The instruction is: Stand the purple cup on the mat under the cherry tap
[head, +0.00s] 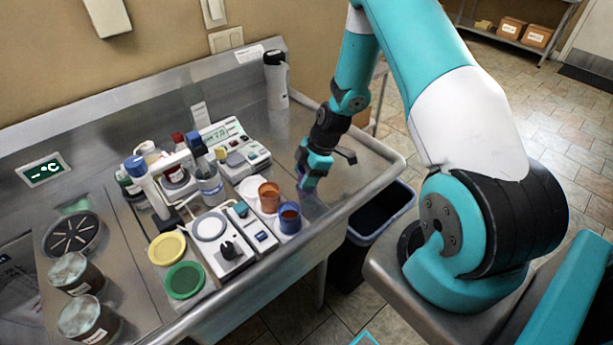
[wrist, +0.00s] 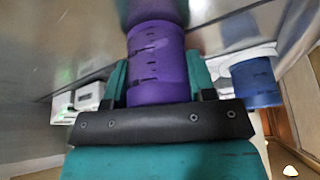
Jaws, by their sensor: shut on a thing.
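My gripper (head: 312,178) hangs over the right part of the steel counter, to the right of the orange and blue cups. In the wrist view my gripper (wrist: 158,92) is shut on the purple cup (wrist: 157,65), which sits between its two teal fingers. In the head view only a small purple patch of the cup shows; the gripper hides the rest. I cannot tell from the pictures which tap is the cherry one. A yellow disc (head: 167,248) and a green disc (head: 185,281) lie at the counter's front; I cannot tell if either is a mat.
An orange cup (head: 269,197) and a blue cup (head: 290,218) stand close left of my gripper. Bottles, small devices and a white blue-topped post (head: 152,190) crowd the middle. Two jars (head: 87,318) stand at left. A dark bin (head: 378,212) is below the counter's right end.

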